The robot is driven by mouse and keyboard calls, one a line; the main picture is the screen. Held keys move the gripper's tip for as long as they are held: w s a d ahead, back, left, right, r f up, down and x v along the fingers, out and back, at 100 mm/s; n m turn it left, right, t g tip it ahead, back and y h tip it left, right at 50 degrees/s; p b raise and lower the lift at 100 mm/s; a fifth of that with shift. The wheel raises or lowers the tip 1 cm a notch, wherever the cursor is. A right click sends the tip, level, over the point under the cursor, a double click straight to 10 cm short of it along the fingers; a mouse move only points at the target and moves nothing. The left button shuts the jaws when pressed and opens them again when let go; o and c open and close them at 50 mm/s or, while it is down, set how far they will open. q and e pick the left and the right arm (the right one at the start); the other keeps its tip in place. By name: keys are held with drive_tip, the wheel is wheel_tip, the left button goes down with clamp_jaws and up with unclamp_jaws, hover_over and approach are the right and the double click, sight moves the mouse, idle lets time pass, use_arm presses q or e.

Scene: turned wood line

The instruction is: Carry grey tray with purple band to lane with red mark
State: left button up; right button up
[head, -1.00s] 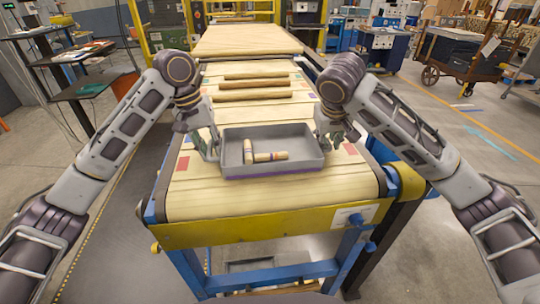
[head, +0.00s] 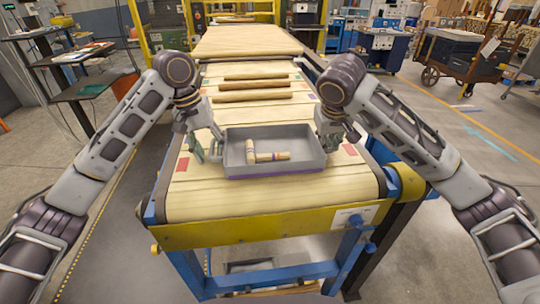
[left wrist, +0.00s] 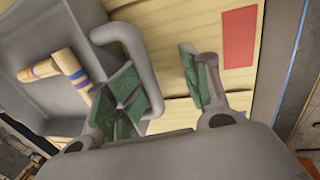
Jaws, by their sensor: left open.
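The grey tray with a purple band (head: 290,166) sits on the near end of the wooden belt. Two short banded wooden pieces (head: 270,156) lie inside it. A red mark (head: 182,164) is on the belt left of the tray; another red mark (head: 351,149) is on its right. My left gripper (head: 203,149) is open at the tray's left handle. In the left wrist view its green-padded fingers (left wrist: 163,88) stand apart, with the handle's bar (left wrist: 152,75) between them. My right gripper (head: 330,140) is at the tray's right end; its fingers are too small and dark to read.
Several long wooden rods (head: 253,87) lie across the belt beyond the tray. A yellow beam (head: 265,228) closes the belt's near end. Bare belt lies in front of the tray. A dark side table (head: 85,90) stands off to the left.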

use_arm(q)
drive_tip(key=shift+s+d+r, duration=0.1)
drive_tip(key=shift+d+r, duration=0.15)
drive_tip(key=shift+d, duration=0.15)
use_arm(e)
drive_tip(key=shift+s+a+r, duration=0.1)
drive_tip(key=shift+a+r, duration=0.15)
drive_tip(key=shift+a, duration=0.2)
use_arm(q)
drive_tip(key=shift+r+p, duration=0.75)
drive_tip(key=shift+p, duration=0.25)
use_arm(e)
drive_tip(key=shift+r, duration=0.75)
use_arm(q)
drive_tip(key=shift+a+r+p, duration=0.15)
drive_tip(key=shift+r+p, duration=0.6)
drive_tip(key=shift+p, duration=0.05)
drive_tip(key=shift+a+r+p, duration=0.15)
drive_tip(key=shift+r+p, duration=0.6)
use_arm(e)
drive_tip(key=shift+d+r, duration=0.15)
drive_tip(key=shift+r, duration=0.65)
drive_tip(key=shift+d+r, duration=0.15)
drive_tip(key=shift+r, duration=0.6)
use_arm(q)
drive_tip(key=shift+r, duration=0.1)
use_arm(e)
drive_tip(key=shift+r, duration=0.1)
